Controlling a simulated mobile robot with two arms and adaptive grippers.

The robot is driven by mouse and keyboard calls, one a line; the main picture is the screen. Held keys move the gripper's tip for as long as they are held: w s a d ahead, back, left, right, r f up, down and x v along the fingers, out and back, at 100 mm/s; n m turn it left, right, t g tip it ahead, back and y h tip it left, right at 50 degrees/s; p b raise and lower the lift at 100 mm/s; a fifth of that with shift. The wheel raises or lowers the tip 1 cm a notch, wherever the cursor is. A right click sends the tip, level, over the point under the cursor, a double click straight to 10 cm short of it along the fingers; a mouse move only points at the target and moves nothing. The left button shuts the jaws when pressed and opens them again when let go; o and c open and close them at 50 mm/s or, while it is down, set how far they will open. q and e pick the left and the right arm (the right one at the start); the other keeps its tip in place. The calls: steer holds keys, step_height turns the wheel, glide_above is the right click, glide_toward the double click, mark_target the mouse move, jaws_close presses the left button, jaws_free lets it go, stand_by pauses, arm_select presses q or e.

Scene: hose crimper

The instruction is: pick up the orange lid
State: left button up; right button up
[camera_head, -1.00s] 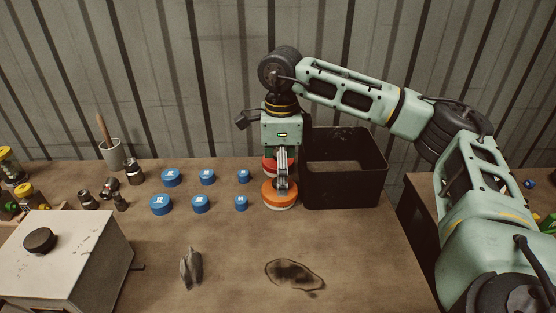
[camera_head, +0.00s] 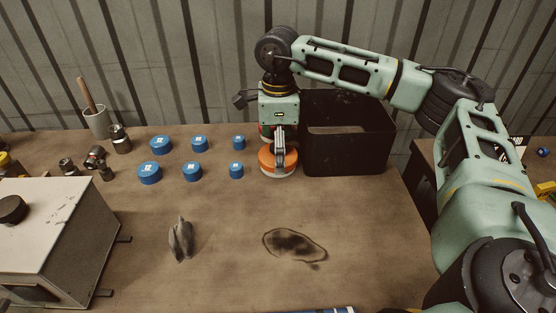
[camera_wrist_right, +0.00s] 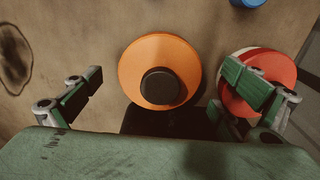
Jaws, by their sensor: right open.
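The orange lid (camera_head: 272,163) lies on the table just left of the black bin. In the right wrist view the orange lid (camera_wrist_right: 159,70) shows from above, with a round dark knob in its middle. My right gripper (camera_head: 278,160) points down over the lid in the head view. In the right wrist view my right gripper (camera_wrist_right: 180,88) has its fingers spread wide, with the lid between them and the knob ungripped. A red and white lid (camera_wrist_right: 258,80) lies beside it, partly under the right-hand finger. My left gripper is not in view.
The black bin (camera_head: 347,158) stands right beside the lid. Several blue caps (camera_head: 192,172) stand in two rows to the left. A white box (camera_head: 50,235) is at the front left. The table's front middle is mostly clear, with a dark stain and a grey object (camera_head: 181,240).

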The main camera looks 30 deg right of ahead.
steer(key=shift+s, duration=0.1)
steer(key=c, duration=1.2)
steer(key=shift+c, duration=0.2)
